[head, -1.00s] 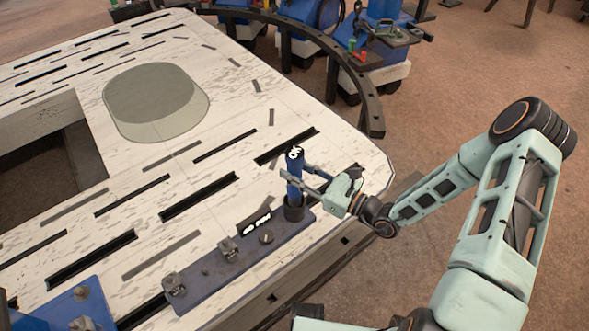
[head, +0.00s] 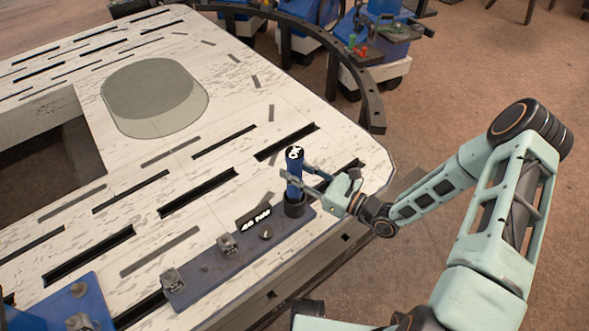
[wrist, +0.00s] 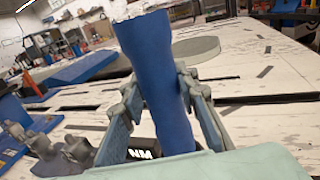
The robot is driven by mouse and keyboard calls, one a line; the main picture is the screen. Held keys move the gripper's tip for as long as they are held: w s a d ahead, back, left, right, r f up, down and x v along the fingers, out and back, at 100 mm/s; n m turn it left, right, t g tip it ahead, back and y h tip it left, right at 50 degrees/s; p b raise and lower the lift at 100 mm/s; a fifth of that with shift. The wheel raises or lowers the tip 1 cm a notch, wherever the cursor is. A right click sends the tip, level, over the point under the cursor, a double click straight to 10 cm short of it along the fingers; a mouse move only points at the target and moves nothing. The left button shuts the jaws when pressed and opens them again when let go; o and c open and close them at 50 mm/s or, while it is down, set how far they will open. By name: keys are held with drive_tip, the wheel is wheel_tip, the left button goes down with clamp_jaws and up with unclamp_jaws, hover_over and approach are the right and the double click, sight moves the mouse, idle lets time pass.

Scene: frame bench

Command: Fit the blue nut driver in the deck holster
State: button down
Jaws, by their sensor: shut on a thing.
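The blue nut driver (head: 294,174) stands roughly upright on the bench, with a dark top bearing a white mark. Its lower end is in the black round deck holster (head: 295,206) at the right end of a blue plate; how deep it sits is hidden. My gripper (head: 297,178) comes from the right and is shut on the blue handle. In the wrist view the handle (wrist: 158,80) runs between the two fingers and leans a little. The holster does not show clearly there.
The blue plate (head: 200,272) carries metal clamps (head: 226,245) and a black label block (head: 253,217) left of the holster. The white slotted bench (head: 225,120) has a grey-green rounded pad (head: 155,95). Blue fixtures (head: 75,305) stand at the lower left.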

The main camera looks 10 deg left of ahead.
drive_tip(key=shift+f+b, duration=1.55)
drive_tip(key=shift+f, duration=0.75)
drive_tip(key=c, duration=1.5)
unclamp_jaws()
drive_tip(key=shift+o, duration=0.5)
drive_tip(key=shift+f, duration=0.15)
drive_tip(key=v, duration=1.2)
